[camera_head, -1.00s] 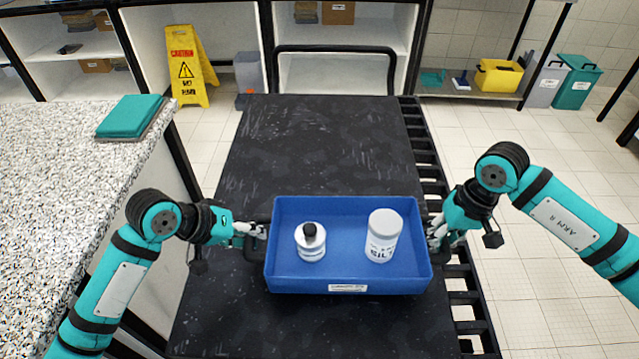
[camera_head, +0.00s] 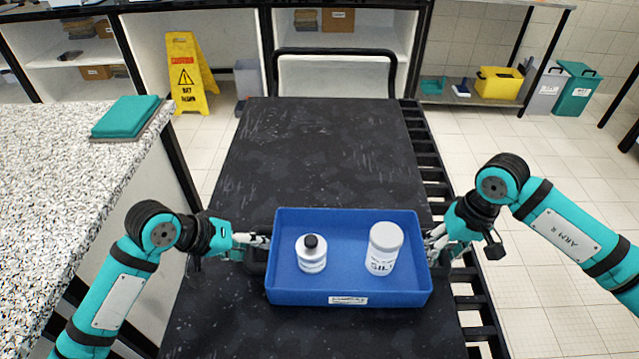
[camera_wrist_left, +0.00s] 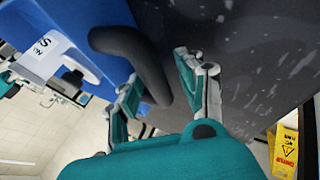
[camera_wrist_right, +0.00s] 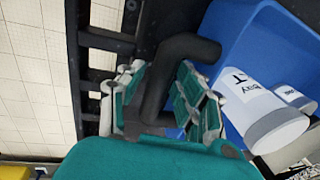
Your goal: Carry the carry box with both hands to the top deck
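The blue carry box (camera_head: 348,297) is level over the dark top deck (camera_head: 325,150); I cannot tell whether its base touches it. It holds a white dark-capped bottle (camera_head: 311,258) and a white labelled jar (camera_head: 384,252), both upright. My left gripper (camera_head: 262,241) is at its left end, with fingers on both sides of the dark handle (camera_wrist_left: 150,70) in the left wrist view. My right gripper (camera_head: 432,245) is at its right end, with fingers around the other handle (camera_wrist_right: 157,90) in the right wrist view. Finger contact is partly hidden.
A speckled counter (camera_head: 70,190) with a teal folded item (camera_head: 126,116) stands close on the left. A slatted black rail (camera_head: 428,165) runs along the deck's right side. A yellow floor sign (camera_head: 188,75) and shelves stand behind. The far deck is clear.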

